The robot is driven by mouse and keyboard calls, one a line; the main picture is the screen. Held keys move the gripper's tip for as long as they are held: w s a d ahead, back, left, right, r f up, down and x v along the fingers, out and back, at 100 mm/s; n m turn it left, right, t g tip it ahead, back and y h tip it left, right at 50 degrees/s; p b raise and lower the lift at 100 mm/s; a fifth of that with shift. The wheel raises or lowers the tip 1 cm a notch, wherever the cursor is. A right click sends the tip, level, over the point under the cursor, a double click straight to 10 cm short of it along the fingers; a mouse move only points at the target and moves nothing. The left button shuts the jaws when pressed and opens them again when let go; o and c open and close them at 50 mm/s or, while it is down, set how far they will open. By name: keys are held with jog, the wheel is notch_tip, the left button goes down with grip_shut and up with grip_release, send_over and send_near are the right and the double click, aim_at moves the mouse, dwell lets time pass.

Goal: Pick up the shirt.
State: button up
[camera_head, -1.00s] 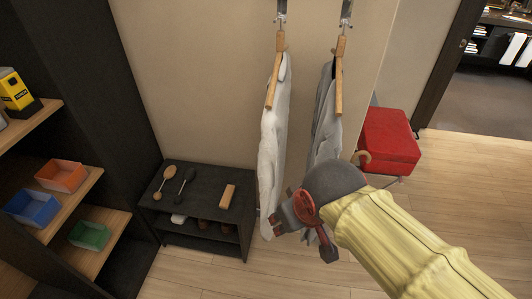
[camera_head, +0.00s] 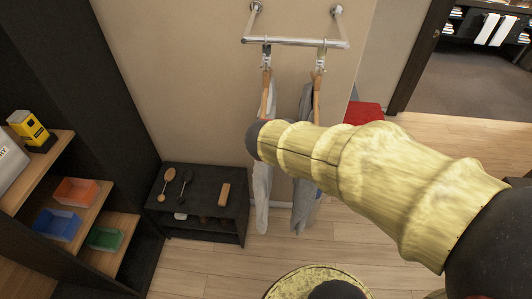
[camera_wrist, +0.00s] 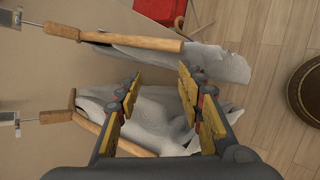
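Two shirts hang on wooden hangers from a wall rail. The left shirt is whitish (camera_head: 262,190) and the right one is greyer (camera_head: 303,205). In the wrist view my gripper (camera_wrist: 159,72) is open, its two yellow-and-dark fingers spread wide apart. The left shirt (camera_wrist: 158,120) shows between and behind the fingers, with its wooden hanger (camera_wrist: 88,122) to the left. I cannot tell whether the fingers touch the cloth. The right shirt (camera_wrist: 215,62) lies above, beyond the fingertips.
The metal rail (camera_head: 295,42) runs above the hangers. A low black rack (camera_head: 205,180) with brushes stands left of the shirts. Shelves with coloured bins (camera_head: 76,190) are at far left. A red box (camera_head: 363,113) is behind the shirts at right. Wood floor is open below.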

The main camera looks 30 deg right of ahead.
jog(key=w+r+n+t+p, duration=0.35)
jog(key=w+r+n, duration=0.25)
jog(key=w+n, duration=0.35)
jog(key=n+t, duration=0.3)
jog(key=n, duration=0.4)
send_near(266, 85)
jog(key=shift+w+d+f+g+y+p, duration=0.15)
jog(key=shift+d+p, duration=0.1)
jog(key=shift+d, duration=0.15)
jog(key=shift+s+d+f+g+y+p, duration=0.1)
jog(key=shift+d+y+p, duration=0.1)
jog(key=shift+d, duration=0.25)
jog(key=shift+w, duration=0.3)
jog(key=x, duration=0.2)
jog(key=p+x, duration=0.1)
jog(key=x, duration=0.4)
jog(key=shift+w+a, duration=0.2)
jog(key=shift+w, duration=0.25)
jog(key=shift+c, duration=0.5)
grip_shut()
jog(key=shift+r, duration=0.15)
